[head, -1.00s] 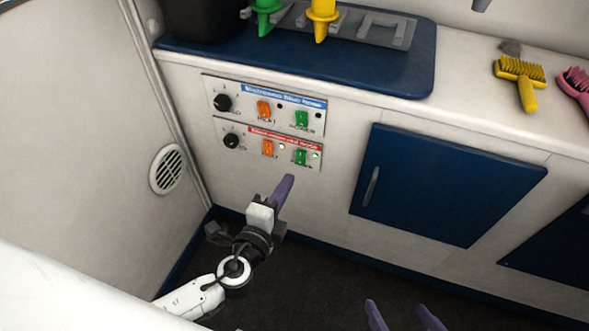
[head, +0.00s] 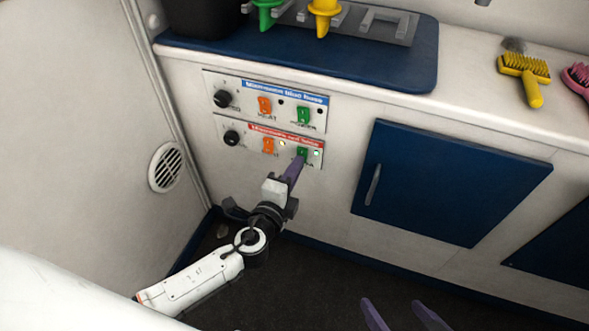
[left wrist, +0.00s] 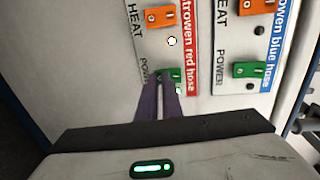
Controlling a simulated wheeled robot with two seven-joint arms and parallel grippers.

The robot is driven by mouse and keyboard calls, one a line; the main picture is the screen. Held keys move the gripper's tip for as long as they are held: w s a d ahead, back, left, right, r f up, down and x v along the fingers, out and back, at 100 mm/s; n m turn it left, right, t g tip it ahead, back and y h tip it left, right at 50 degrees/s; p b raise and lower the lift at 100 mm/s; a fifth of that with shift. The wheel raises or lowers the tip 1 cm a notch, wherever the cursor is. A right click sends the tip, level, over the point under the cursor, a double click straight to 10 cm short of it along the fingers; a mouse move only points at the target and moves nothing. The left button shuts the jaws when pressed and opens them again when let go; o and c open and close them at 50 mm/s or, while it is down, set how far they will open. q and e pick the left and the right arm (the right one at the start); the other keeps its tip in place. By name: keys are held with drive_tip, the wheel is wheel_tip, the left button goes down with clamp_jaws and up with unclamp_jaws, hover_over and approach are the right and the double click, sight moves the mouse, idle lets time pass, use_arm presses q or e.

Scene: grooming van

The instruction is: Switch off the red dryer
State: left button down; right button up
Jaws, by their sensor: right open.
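The red-labelled dryer panel (head: 228,128) is the lower of two on the cabinet front, with a black knob, an orange heat switch (head: 268,146) and a green power switch (head: 302,152). Its white and green lamps glow; the green lamp (left wrist: 178,90) shows in the left wrist view. My left gripper (head: 299,161) has its purple fingers together, empty, with the tips at the lower part of the green power switch (left wrist: 175,74). The tips partly cover it; I cannot tell whether they touch. My right gripper (head: 402,309) is open and empty at the bottom of the head view.
The blue-labelled panel (head: 284,87) sits just above, its lamps dark. A blue cabinet door (head: 450,185) is to the right. Yellow and pink brushes lie on the counter (head: 465,80). A side wall with a round vent (head: 166,167) is at left.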

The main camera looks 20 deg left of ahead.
use_arm(q)
drive_tip(key=s+r+p, duration=0.1)
drive_tip(key=s, duration=0.9)
drive_tip(key=shift+a+r, duration=0.15)
drive_tip(key=shift+r, duration=0.05)
use_arm(e)
drive_tip(key=shift+s+d, duration=0.1)
drive_tip(key=shift+d, duration=0.05)
use_arm(q)
drive_tip(key=shift+s, duration=0.1)
